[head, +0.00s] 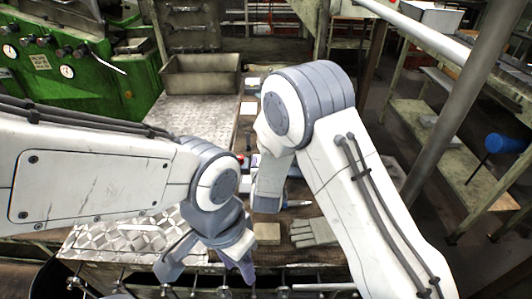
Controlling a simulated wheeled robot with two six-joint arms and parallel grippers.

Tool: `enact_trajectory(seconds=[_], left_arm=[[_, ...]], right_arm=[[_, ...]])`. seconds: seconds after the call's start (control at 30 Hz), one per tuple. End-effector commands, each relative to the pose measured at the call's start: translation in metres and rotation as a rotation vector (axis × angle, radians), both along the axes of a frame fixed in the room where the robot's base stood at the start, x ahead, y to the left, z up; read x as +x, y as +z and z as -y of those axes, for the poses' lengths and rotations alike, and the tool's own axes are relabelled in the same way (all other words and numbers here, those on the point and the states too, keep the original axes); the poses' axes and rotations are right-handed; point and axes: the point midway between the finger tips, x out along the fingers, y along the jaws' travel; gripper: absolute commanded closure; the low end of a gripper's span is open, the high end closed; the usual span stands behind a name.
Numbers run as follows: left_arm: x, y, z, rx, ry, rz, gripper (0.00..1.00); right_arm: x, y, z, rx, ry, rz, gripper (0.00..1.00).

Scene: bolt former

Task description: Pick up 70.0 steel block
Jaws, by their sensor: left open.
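A small tan-grey block (267,233) lies on the workbench, between my left gripper and a pair of grey gloves. It may be the steel block, but I see no 70.0 marking on it. My left gripper (209,268) is low at the front of the bench, left of this block. Its two fingers are spread apart with nothing visible between them. My right arm (310,110) bends down over the middle of the bench and hides part of its top. I cannot make out the right gripper's fingers.
Grey gloves (312,232) and a blue-handled tool (298,204) lie on the bench. A metal bin (200,75) stands at the back. A green machine (60,65) is at left. A patterned metal plate (125,238) covers the bench's front left. Shelving (440,140) stands at right.

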Motion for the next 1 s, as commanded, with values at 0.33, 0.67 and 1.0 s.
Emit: enact_trajectory(seconds=[0.33, 0.67, 1.0], left_arm=[[0.000, 0.017, 0.000, 0.000, 0.001, 0.000, 0.55], [0.000, 0.017, 0.000, 0.000, 0.001, 0.000, 0.55], [0.000, 0.017, 0.000, 0.000, 0.001, 0.000, 0.55]], right_arm=[[0.035, -0.015, -0.001, -0.001, 0.004, -0.001, 0.28], [0.035, -0.016, -0.001, 0.000, 0.004, -0.001, 0.73], [0.035, -0.014, -0.001, 0.001, 0.005, 0.002, 1.00]])
